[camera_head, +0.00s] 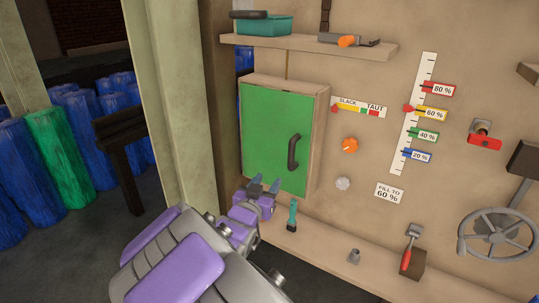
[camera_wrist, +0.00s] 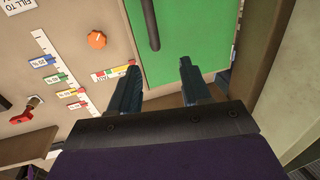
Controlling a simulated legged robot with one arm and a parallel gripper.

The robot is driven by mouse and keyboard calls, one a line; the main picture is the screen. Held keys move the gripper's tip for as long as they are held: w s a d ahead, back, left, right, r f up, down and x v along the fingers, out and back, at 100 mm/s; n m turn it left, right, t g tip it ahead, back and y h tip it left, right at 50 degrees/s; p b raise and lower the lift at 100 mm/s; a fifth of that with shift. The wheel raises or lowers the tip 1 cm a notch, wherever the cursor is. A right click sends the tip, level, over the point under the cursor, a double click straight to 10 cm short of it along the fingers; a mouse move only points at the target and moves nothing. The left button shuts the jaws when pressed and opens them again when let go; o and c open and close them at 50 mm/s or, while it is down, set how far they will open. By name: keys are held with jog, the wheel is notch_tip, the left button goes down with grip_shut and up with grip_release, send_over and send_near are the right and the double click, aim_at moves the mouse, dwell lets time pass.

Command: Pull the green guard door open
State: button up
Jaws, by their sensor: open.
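The green guard door (camera_head: 265,120) is shut on its wooden wall cabinet, with a dark upright handle (camera_head: 293,151) near its right edge. My gripper (camera_head: 265,184) is open and empty in front of the door's lower part, below and left of the handle. In the wrist view, which shows the panel turned over, the two fingers (camera_wrist: 158,68) stand apart with the green door (camera_wrist: 205,35) behind them. The handle (camera_wrist: 150,25) lies beyond the fingertips there, not between them.
A shelf (camera_head: 305,45) with a teal tray (camera_head: 264,27) is above the cabinet. Right of the door are an orange knob (camera_head: 349,145), a level gauge (camera_head: 412,115) and a handwheel (camera_head: 497,235). A teal-handled tool (camera_head: 292,214) stands on the ledge below. A post (camera_head: 176,100) rises at left.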

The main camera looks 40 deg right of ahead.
jog(key=p, duration=0.4)
send_near(290, 154)
jog(key=s+a, duration=0.2)
jog(key=s, duration=0.1)
jog(key=p+x, duration=0.1)
jog(key=x, duration=0.2)
jog(key=p+x, duration=0.1)
jog(key=x, duration=0.3)
jog(key=p+x, duration=0.1)
jog(key=x, duration=0.2)
jog(key=shift+w, duration=0.6)
jog(key=shift+p+x, duration=0.35)
jog(key=shift+x, duration=1.75)
jog(key=shift+w+a, duration=0.1)
